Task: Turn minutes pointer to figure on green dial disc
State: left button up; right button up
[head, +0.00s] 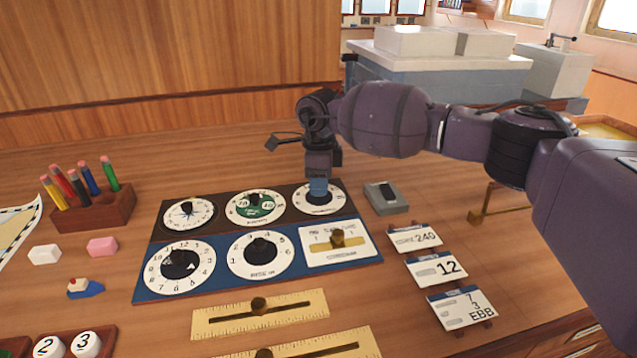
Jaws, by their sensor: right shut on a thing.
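A dial board (221,232) lies on the wooden desk with two rows of instruments. The green dial disc (256,211) with white figures and a dark knob is in the middle of its back row. To its right is a white dial (316,208). My right gripper (318,186) points down over this white dial and is shut on its knob, which is mostly hidden by the fingers. The figure its pointer stands at cannot be read. My left gripper is not in view.
A compass dial (189,215), clock-like dial (181,267), RISE dial (262,255) and slider panel (337,253) share the board. A grey box (386,198) stands close right of my gripper. Cards reading 240 (416,238), 12 (436,269) and EBB (461,308) lie farther right. A pencil holder (94,209) stands left.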

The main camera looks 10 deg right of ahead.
jog(key=shift+r, duration=0.1)
dwell(0.3)
jog(key=o, duration=0.9)
jog(key=shift+o, duration=0.2)
notch_tip(320, 180, up, 11)
jog(key=shift+p, duration=0.4)
jog(key=shift+s+f, duration=0.1)
jog(key=shift+f, duration=0.1)
